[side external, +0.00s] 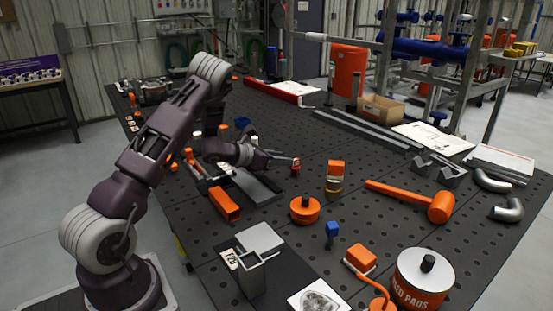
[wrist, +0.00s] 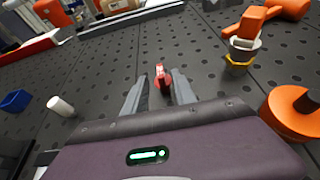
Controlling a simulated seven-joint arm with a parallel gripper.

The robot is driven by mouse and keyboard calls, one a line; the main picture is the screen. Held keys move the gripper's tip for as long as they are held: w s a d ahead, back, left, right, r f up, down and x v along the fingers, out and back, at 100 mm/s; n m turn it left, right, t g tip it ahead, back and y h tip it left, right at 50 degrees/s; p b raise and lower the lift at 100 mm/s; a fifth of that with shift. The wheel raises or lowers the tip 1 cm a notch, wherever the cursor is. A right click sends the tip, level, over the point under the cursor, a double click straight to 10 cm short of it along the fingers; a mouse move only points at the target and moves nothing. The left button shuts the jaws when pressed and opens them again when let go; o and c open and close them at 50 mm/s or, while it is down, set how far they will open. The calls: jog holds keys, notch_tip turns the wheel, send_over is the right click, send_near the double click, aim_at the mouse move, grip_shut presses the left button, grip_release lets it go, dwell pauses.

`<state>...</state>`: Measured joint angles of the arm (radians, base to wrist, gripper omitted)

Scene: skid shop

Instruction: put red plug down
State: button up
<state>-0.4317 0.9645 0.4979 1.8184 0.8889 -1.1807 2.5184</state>
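The red plug (wrist: 163,80) has a pale marking near its top. In the wrist view it sits between the fingertips of my gripper (wrist: 160,92), which look closed on its sides. In the side view the red plug (side external: 295,163) shows at the end of my gripper (side external: 283,160), low over the middle of the dark perforated table (side external: 400,205). The plug looks roughly upright. I cannot tell whether its underside touches the table, and its lower part is partly hidden by the fingers.
An orange mallet (side external: 425,202) lies farther right. A white cylinder (wrist: 60,106) and a blue bin (wrist: 15,100) are at left in the wrist view.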

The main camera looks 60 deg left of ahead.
jog(key=shift+v, duration=1)
jog(key=s+d+r+n+g+y, duration=0.1)
jog(key=d+r+n+y, duration=0.15)
jog(key=r+n, duration=0.55)
jog(key=s+d+r+n+g+y, duration=0.1)
jog(key=s+d+r+n+y, duration=0.15)
jog(key=r+n, duration=0.6)
jog(key=s+d+r+n+g, duration=0.1)
jog(key=s+d+r+n, duration=0.2)
jog(key=s+d+n, duration=0.15)
jog(key=s+d+f+n+g+h, duration=0.1)
jog(key=s+d+n+g+h, duration=0.1)
jog(key=s+d+n, duration=0.5)
jog(key=s+d+f+n+g+h, duration=0.1)
jog(key=s+d+n+g+h, duration=0.2)
jog(key=s+d+n, duration=0.5)
jog(key=s+d, duration=0.4)
jog(key=s, duration=0.6)
jog(key=shift+s+f, duration=0.3)
jog(key=shift+s, duration=0.1)
